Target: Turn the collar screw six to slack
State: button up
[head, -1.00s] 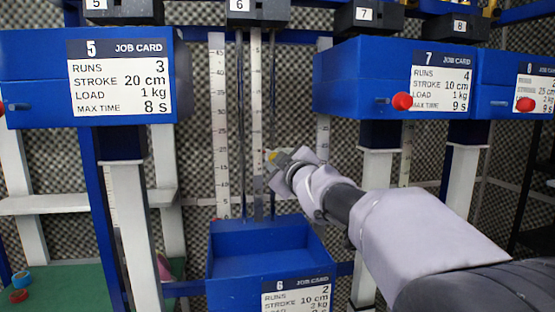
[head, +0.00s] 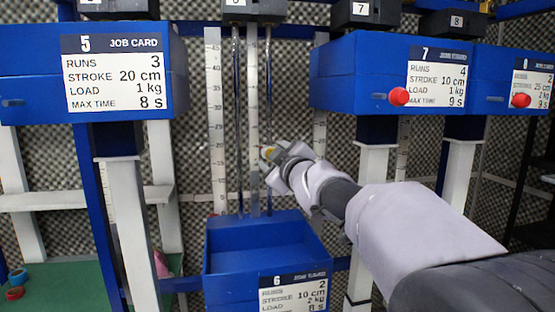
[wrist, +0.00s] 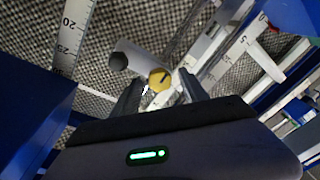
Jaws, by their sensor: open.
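The collar screw of station six shows in the wrist view as a small yellow knob (wrist: 159,79) with a dark mark on its face. It lies between and just beyond my fingertips, beside a grey cylinder (wrist: 126,58). My gripper (wrist: 160,91) is open, one finger on each side of the knob; I cannot tell whether they touch it. In the head view my gripper (head: 274,160) is at the rods of station six, and a bit of yellow (head: 268,152) shows at its tip. The gripper hides most of the collar there.
Below is station six's blue tray (head: 222,262) with its job card (head: 293,294). Blue boxes for station five (head: 30,60) and station seven (head: 350,60) stand left and right. Red knobs (head: 399,96) stick out on the right. Scales (head: 216,130) run beside the rods.

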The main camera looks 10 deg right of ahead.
jog(key=s+d+p, duration=0.2)
jog(key=s, duration=1.5)
jog(key=shift+d, duration=0.15)
jog(key=s+d+f+m+g+h+b, duration=0.25)
jog(key=s+f+m, duration=0.25)
jog(key=f, duration=0.3)
jog(key=s+d+f+m+g+h+b, duration=0.1)
jog(key=s+f+m+g+h, duration=0.15)
jog(key=s+f+m, duration=0.4)
jog(key=s+a+f+m+g+y+b, duration=0.1)
jog(key=s+a+f+g+y, duration=0.1)
jog(key=s+a+f, duration=0.3)
jog(key=s+a+f+m+g+y+b, duration=0.1)
jog(key=s+a+f+g, duration=0.3)
jog(key=s+f, duration=0.5)
notch_tip(320, 180, down, 2)
jog(key=shift+s+a+f+m+g+y, duration=0.15)
jog(key=shift+a+m+g+y, duration=0.3)
jog(key=shift+m+y, duration=0.4)
